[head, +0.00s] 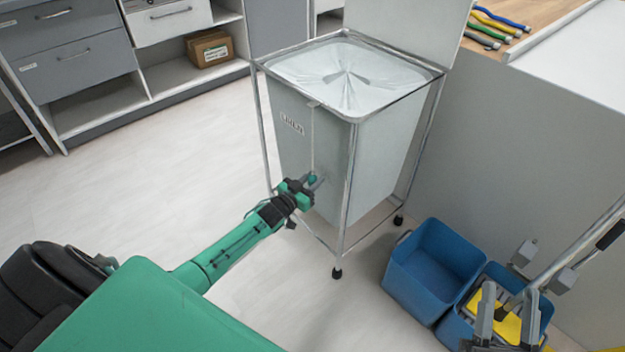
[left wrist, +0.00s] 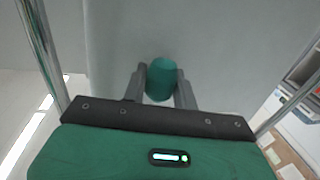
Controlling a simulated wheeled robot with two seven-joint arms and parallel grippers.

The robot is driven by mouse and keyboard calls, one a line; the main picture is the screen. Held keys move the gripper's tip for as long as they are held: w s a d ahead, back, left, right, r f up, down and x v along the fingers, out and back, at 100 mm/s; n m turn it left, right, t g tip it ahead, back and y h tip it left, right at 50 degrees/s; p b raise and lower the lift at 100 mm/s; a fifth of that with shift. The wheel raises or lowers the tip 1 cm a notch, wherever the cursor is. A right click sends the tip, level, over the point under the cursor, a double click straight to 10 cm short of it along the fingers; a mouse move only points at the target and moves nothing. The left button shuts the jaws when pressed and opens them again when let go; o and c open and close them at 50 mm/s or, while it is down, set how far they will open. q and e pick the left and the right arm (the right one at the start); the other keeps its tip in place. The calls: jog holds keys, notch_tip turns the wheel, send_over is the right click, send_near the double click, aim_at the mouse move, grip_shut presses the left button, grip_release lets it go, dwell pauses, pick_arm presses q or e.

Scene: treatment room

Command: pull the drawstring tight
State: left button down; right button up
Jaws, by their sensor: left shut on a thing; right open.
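A grey laundry bag (head: 385,150) hangs in a chrome wheeled frame, its white top (head: 345,75) gathered into folds around the middle. A thin pale drawstring (head: 313,138) runs from the front rim down the bag's front. My left gripper (head: 314,181) is shut on a green toggle (left wrist: 161,80) at the cord's lower end, close to the bag's front. The fingers lie on either side of the toggle in the left wrist view.
Blue mop buckets (head: 432,268) with a yellow insert and a chrome handle stand right of the frame. A grey counter (head: 500,150) is behind them. Drawers and shelves (head: 75,65) line the back left. Open floor (head: 175,160) lies left of the bag.

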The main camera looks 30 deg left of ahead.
aim_at(309, 184)
pick_arm(q)
jog(key=shift+s+f, duration=0.1)
jog(key=shift+f, duration=0.25)
jog(key=c, duration=1.4)
grip_release()
jog(key=shift+o, duration=1.4)
jog(key=shift+r, duration=0.1)
pick_arm(e)
jog(key=shift+w, duration=0.1)
